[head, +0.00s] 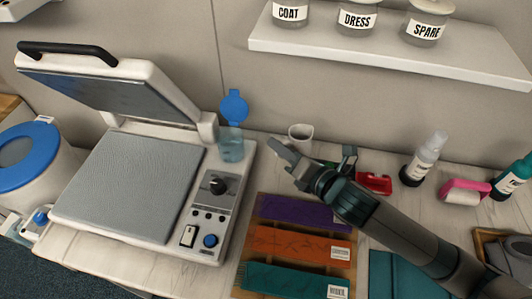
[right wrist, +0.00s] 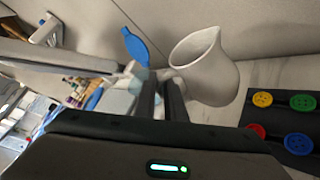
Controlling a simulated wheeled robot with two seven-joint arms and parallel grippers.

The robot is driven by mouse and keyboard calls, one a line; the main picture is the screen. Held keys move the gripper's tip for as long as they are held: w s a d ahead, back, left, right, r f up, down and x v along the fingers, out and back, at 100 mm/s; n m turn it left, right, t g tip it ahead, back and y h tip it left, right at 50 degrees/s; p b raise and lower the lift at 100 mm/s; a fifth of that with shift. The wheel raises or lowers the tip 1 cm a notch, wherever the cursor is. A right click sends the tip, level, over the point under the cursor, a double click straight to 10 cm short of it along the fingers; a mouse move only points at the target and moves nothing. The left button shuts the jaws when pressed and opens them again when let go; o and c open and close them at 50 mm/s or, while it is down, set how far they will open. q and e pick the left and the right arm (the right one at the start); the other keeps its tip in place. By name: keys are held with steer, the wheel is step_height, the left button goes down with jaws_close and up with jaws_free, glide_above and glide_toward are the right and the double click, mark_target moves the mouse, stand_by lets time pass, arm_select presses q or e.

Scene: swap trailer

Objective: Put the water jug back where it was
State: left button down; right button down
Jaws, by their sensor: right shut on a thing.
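The water jug is a white pitcher (head: 300,131) at the back of the counter, right of the press, partly behind my right gripper. In the right wrist view the jug (right wrist: 207,68) looks upright or slightly tilted, with its spout at the upper right. My right gripper (head: 283,152) is shut on the jug's handle; its fingers show in the right wrist view (right wrist: 164,98). I cannot tell whether the jug's base touches the counter. A clear tank (head: 230,146) with a raised blue lid (head: 234,107) stands at the press's back right corner. My left gripper is not in view.
The heat press (head: 140,185) stands open at left. Colored strips lie on a wooden board (head: 246,270) in front of the jug. A red item (head: 374,183), spray bottle (head: 423,158) and pink roller (head: 465,193) stand to the right. A shelf (head: 390,55) with jars hangs above.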

steer(key=a+f, duration=0.1)
steer(key=w+a, duration=0.1)
steer(key=w+a+f, duration=0.1)
steer(key=shift+w+a+f+p, duration=0.2)
steer(key=shift+a+f+p, duration=0.1)
steer(key=shift+a+p, duration=0.1)
step_height(320, 180, down, 3)
steer(key=shift+r+p, duration=0.2)
steer(key=shift+p, duration=0.2)
steer(key=shift+f, duration=0.65)
steer(key=shift+f, duration=0.1)
steer(key=c, duration=1.8)
jaws_free()
steer(key=shift+s, duration=0.1)
steer(key=shift+d, duration=0.1)
